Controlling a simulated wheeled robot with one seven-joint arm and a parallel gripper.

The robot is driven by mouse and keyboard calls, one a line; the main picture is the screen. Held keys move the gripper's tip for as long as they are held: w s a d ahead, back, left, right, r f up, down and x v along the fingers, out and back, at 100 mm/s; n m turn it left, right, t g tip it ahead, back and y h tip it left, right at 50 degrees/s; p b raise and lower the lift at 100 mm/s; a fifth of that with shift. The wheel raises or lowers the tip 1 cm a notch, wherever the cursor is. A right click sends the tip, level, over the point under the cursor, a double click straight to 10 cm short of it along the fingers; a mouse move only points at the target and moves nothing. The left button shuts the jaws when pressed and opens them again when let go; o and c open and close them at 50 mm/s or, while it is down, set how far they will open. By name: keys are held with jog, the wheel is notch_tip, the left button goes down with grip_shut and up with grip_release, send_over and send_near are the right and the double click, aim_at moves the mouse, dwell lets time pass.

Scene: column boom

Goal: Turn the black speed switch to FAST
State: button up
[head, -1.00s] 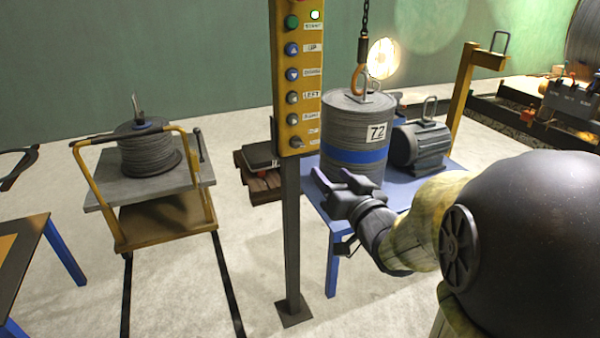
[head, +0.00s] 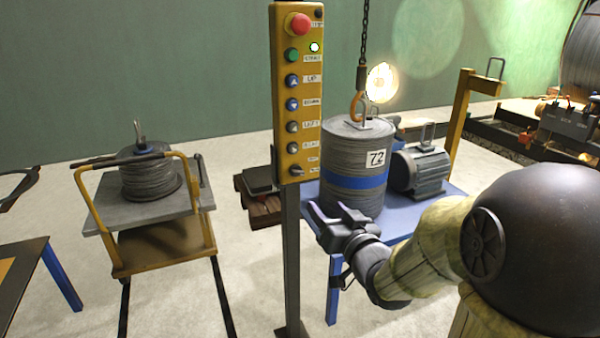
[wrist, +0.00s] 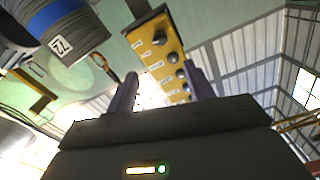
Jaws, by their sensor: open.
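The yellow control panel (head: 284,90) stands upright on a grey post in the head view. The black speed switch (head: 297,170) is a small knob at its bottom end, below the column of buttons. Its labels are too small to read, so I cannot tell its setting. In the wrist view the switch (wrist: 158,38) shows near the panel's upper end, beyond my fingers. My gripper (head: 329,212) is open and empty, below and slightly right of the panel's lower end, apart from the switch. Its two fingers also show in the wrist view (wrist: 160,84).
A grey drum marked 72 (head: 345,200) hangs at or rests on a blue table (head: 455,187), close behind my gripper. A hook and chain (head: 362,75) are above it. A motor (head: 420,170) stands beside it. A cart (head: 100,220) with a cable reel is left.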

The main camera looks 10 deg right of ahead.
aim_at(297, 172)
jog(key=w+a+p, duration=0.1)
jog(key=w, duration=0.4)
jog(key=w+a+p, duration=0.1)
jog(key=w+p, duration=0.1)
jog(key=w, duration=0.3)
jog(key=w+a+p, duration=0.1)
jog(key=w, duration=0.4)
jog(key=shift+w+f, duration=0.15)
jog(key=shift+w, duration=0.1)
jog(key=c, duration=1)
